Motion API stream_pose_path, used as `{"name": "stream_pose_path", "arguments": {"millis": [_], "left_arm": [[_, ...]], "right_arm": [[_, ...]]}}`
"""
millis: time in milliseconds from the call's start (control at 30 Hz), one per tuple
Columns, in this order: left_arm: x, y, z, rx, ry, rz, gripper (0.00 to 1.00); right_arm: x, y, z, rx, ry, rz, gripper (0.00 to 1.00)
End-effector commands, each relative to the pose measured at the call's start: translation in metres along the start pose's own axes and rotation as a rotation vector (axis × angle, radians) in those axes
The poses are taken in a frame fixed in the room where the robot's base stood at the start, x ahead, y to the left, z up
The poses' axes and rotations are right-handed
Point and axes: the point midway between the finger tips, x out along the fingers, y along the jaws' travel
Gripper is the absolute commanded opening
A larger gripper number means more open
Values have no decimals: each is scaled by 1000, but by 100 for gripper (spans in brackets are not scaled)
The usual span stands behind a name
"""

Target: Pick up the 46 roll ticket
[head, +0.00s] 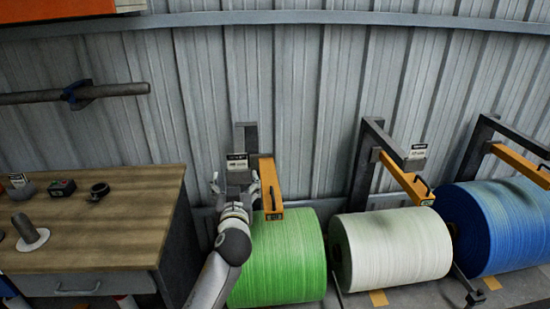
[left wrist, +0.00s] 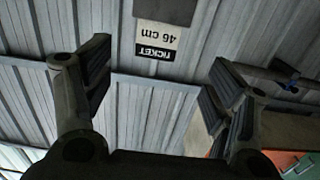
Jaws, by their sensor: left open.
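The 46 roll ticket (head: 237,162) is a small white card with a dark band, on a grey bracket above the green roll (head: 285,260). In the left wrist view the ticket (left wrist: 157,40) reads "46 cm TICKET" upside down, with a dark piece at its upper edge. My left gripper (head: 235,183) is open and empty, just below the ticket in the head view. In the left wrist view the ticket lies between the two spread fingers (left wrist: 158,85) sideways, beyond their tips, and appears untouched. My right gripper is not in view.
An orange arm (head: 268,185) with a black handle is close right of my left gripper. White (head: 390,250) and blue (head: 500,225) rolls with similar stands are farther right. A wooden workbench (head: 130,225) with small items stands left. A corrugated wall is behind.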

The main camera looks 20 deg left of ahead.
Motion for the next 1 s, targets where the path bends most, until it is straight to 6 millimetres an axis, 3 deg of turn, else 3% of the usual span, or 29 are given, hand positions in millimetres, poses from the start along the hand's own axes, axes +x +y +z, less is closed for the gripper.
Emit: {"name": "stream_pose_path", "arguments": {"millis": [133,400,767,1000], "left_arm": [[6,-5,-17,-17,26,-15,79],[42,-4,-17,-15,25,-13,79],[63,-3,-17,-15,24,-12,79],[90,0,-16,-14,23,-13,79]], "right_arm": [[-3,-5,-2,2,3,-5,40],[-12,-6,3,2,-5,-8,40],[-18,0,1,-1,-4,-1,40],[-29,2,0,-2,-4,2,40]]}}
